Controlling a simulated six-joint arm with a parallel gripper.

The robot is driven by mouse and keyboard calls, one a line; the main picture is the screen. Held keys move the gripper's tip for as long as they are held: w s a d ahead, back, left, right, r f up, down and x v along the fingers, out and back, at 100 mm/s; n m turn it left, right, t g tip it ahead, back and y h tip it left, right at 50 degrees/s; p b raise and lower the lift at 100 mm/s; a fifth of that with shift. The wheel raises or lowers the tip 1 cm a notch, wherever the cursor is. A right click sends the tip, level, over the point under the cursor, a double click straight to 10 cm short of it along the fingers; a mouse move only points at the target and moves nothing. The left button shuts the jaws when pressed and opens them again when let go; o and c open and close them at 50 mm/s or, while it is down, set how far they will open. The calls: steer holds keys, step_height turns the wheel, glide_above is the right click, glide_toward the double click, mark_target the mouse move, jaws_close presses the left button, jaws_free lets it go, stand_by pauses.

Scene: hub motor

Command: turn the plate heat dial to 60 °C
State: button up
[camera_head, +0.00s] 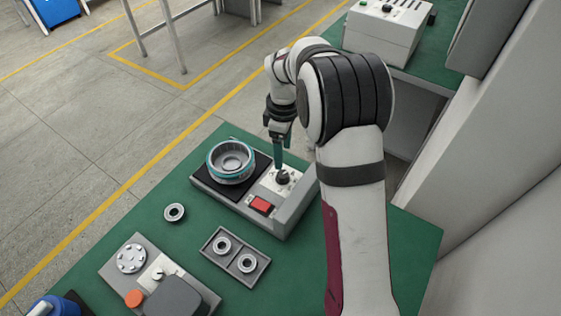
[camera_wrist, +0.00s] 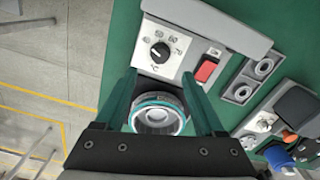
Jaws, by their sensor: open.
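The plate heat dial (camera_head: 282,178) is a small black knob on the light panel of the heating unit (camera_head: 290,216). In the wrist view the dial (camera_wrist: 160,53) has printed numbers and a °C mark around it; its exact setting is too small to read surely. My gripper (camera_head: 279,170) points down at the panel, its teal fingers close over the dial in the head view. In the wrist view my gripper (camera_wrist: 159,75) is open, with the dial between the lines of its fingers and just beyond the tips. I cannot tell whether they touch the dial.
A red switch (camera_head: 262,205) sits beside the dial. A teal-rimmed metal housing (camera_head: 231,174) stands on the black plate. A loose ring (camera_head: 174,212), a tray (camera_head: 235,276) with two rings and another device (camera_head: 158,274) are on the green table. Bare tabletop lies around them.

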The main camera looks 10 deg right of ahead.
mark_target(283, 174)
step_height(283, 174, down, 9)
steer(key=shift+f, duration=0.1)
steer(key=shift+c, duration=0.2)
jaws_close()
